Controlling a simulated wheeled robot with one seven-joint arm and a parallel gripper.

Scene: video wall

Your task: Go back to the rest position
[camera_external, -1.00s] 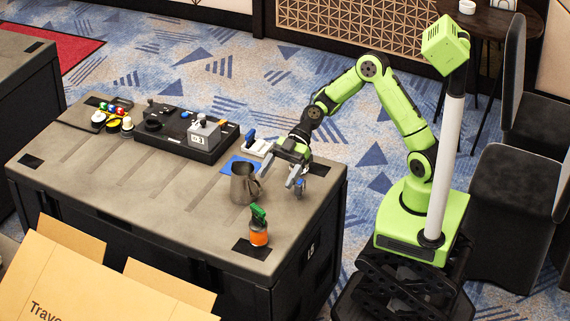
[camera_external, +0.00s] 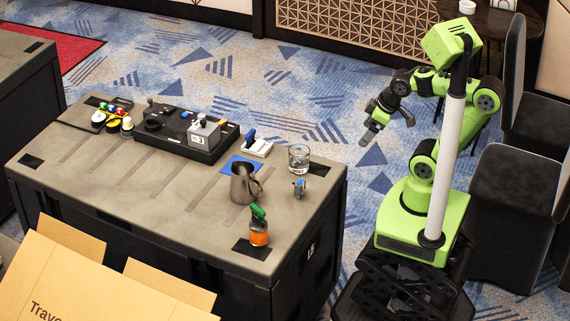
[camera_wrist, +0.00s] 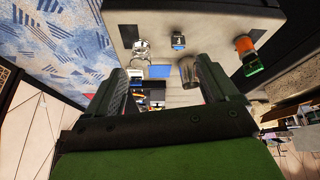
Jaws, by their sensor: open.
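My gripper (camera_external: 383,118) is raised off the table's right side, over the carpet, with the arm folded back near its base. Its fingers are apart and nothing is between them; in the wrist view the two fingers (camera_wrist: 165,95) also stand apart. The table (camera_external: 110,175) lies left of my gripper, clear of it. On its right end stand a clear glass (camera_external: 298,158), a small grey and blue item (camera_external: 299,187), a dark metal pitcher (camera_external: 243,186) and an orange spray bottle with a green top (camera_external: 259,232).
A black tray with a grey box (camera_external: 204,134) and a white item with a blue handle (camera_external: 257,147) stand at the table's back. Black chairs (camera_external: 512,200) stand close behind my base on the right. An open cardboard box (camera_external: 100,285) is at front left. Carpet between arm and table is clear.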

